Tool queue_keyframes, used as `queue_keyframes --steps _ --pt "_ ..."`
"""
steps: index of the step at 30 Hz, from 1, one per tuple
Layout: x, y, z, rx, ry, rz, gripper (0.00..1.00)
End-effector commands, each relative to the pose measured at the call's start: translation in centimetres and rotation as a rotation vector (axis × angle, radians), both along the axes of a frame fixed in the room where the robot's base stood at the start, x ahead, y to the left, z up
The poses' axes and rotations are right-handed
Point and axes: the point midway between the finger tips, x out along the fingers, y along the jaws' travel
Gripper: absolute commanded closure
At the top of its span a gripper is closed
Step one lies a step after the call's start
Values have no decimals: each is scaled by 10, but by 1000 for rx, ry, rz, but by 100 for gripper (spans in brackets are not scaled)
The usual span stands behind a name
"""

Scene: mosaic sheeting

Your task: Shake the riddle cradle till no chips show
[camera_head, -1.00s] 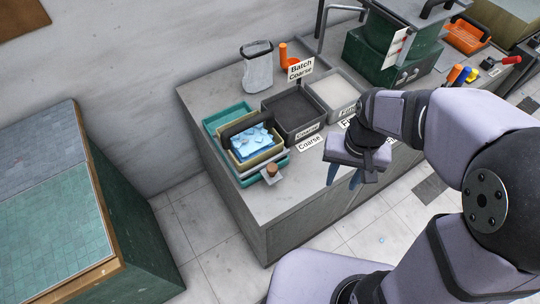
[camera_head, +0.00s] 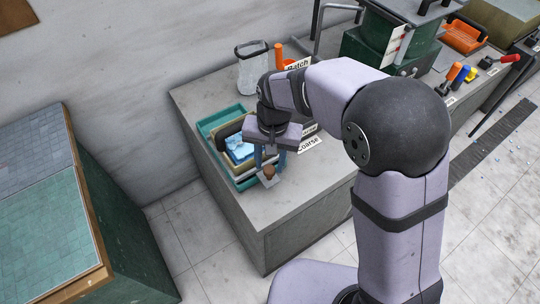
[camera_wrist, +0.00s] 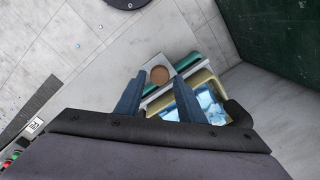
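The riddle cradle (camera_head: 236,162), a tan frame with a dark handle, sits in a teal tray (camera_head: 208,122) at the bench's left end. Pale blue chips (camera_head: 238,148) show inside it. A round brown wooden knob (camera_head: 269,171) stands on a light plate at the cradle's near side. My gripper (camera_head: 270,160) is above the knob, fingers down and apart. In the wrist view the knob (camera_wrist: 159,74) appears between the two open fingertips (camera_wrist: 159,82), and no grip on it shows. The cradle's chips (camera_wrist: 208,103) are partly hidden by a finger.
A clear bin (camera_head: 252,70) and an orange-handled tool (camera_head: 279,52) stand behind the tray. My arm mostly hides the grey bins and their labels. A green box (camera_head: 365,50) stands farther right. The bench's front left corner (camera_head: 262,210) is bare.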

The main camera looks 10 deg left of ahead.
Motion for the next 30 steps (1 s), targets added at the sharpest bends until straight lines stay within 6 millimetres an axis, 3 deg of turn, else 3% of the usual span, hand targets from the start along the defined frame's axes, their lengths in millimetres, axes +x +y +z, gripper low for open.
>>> queue_keyframes --steps 6,12,23,28,30 --pt "-1 1 -28 -2 3 1 65" --pt "0 2 -44 -1 1 1 65" --pt "0 2 -48 0 0 1 65" --pt "0 2 -48 0 0 1 100" --pt "0 2 -48 0 0 1 100"
